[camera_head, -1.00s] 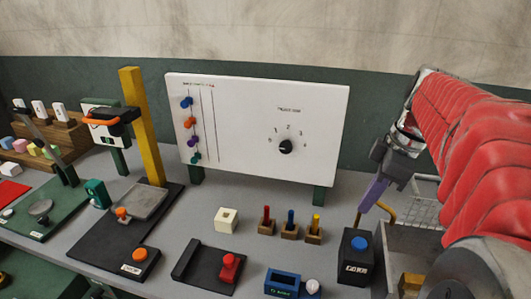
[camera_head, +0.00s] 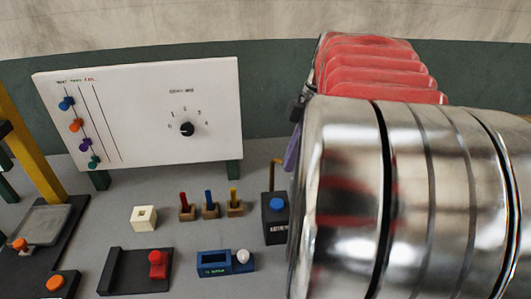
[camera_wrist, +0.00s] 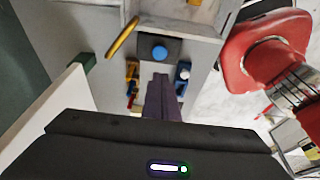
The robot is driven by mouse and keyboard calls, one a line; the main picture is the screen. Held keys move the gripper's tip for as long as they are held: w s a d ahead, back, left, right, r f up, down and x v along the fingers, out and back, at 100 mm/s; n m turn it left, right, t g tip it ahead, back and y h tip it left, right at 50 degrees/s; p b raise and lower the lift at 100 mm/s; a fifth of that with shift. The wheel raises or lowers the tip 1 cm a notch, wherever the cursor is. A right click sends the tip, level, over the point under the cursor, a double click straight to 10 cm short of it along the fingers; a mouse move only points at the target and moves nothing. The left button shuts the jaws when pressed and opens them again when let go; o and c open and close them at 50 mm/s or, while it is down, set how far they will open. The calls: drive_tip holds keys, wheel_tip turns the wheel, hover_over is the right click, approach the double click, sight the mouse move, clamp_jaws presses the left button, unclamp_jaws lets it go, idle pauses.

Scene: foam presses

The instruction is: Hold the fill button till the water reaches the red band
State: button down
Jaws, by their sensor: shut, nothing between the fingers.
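A blue button (camera_head: 277,204) tops a black box (camera_head: 277,228) on the bench; its label is too small to read. In the wrist view the blue button (camera_wrist: 159,53) lies just beyond my gripper's fingertips. A bent brass-coloured spout (camera_head: 273,166) rises behind the box and shows as a rod in the wrist view (camera_wrist: 122,38). My gripper (camera_wrist: 158,77), with purple fingers, is shut and empty, apparently above and short of the button. In the head view only a sliver of a purple finger (camera_head: 291,152) shows beside my arm. I can make out no water and no red band.
Left of the box stand three coloured pegs in wooden blocks (camera_head: 211,211), a blue device (camera_head: 214,264), a red block (camera_head: 158,264) on a black track and a cream block (camera_head: 144,218). A white dial panel (camera_head: 150,110) stands behind. My arm hides the right side.

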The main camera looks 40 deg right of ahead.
approach(275, 204)
drive_tip(key=x, duration=0.5)
drive_tip(key=shift+w+f, duration=0.1)
drive_tip(key=shift+f, duration=0.5)
